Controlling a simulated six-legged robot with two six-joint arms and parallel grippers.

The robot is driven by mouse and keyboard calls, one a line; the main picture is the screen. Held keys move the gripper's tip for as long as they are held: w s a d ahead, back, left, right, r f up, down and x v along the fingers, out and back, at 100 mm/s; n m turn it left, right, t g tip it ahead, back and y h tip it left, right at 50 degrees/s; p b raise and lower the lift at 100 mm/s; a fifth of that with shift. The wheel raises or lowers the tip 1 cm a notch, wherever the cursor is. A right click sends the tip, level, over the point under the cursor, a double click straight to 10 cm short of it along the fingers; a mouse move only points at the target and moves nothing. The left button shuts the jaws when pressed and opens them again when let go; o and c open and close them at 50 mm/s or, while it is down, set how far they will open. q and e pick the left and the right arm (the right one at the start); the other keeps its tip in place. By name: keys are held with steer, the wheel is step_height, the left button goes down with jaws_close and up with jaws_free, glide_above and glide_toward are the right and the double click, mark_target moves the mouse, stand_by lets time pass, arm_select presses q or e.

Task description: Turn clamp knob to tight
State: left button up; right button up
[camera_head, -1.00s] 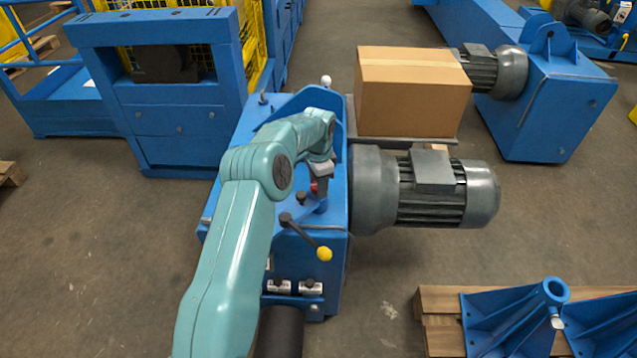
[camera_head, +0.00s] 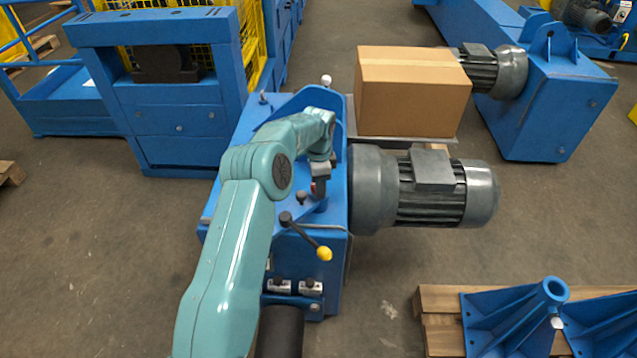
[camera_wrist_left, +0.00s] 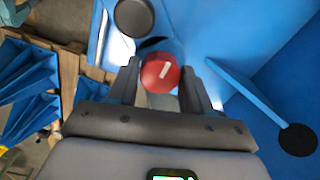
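The red clamp knob (camera_wrist_left: 158,76) with a short white mark sits between the two fingers of my left gripper (camera_wrist_left: 162,82) in the left wrist view. The mark slants toward the upper right. The fingers lie very close on either side of the knob; I cannot tell whether they touch it. In the head view my left gripper (camera_head: 319,184) points down over the blue drive housing (camera_head: 310,262), and only a sliver of red shows there. My right gripper is not in view.
A lever with a yellow ball end (camera_head: 324,253) sticks out just in front of the gripper. A grey motor (camera_head: 440,190) juts out to the right, and a cardboard box (camera_head: 412,92) stands behind it. Blue brackets (camera_head: 515,315) lie on a pallet at lower right.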

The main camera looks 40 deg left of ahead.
arm_select(q)
steer(key=shift+o, duration=1.2)
step_height(320, 180, up, 16)
steer(key=p, duration=0.2)
steer(key=shift+r, duration=0.2)
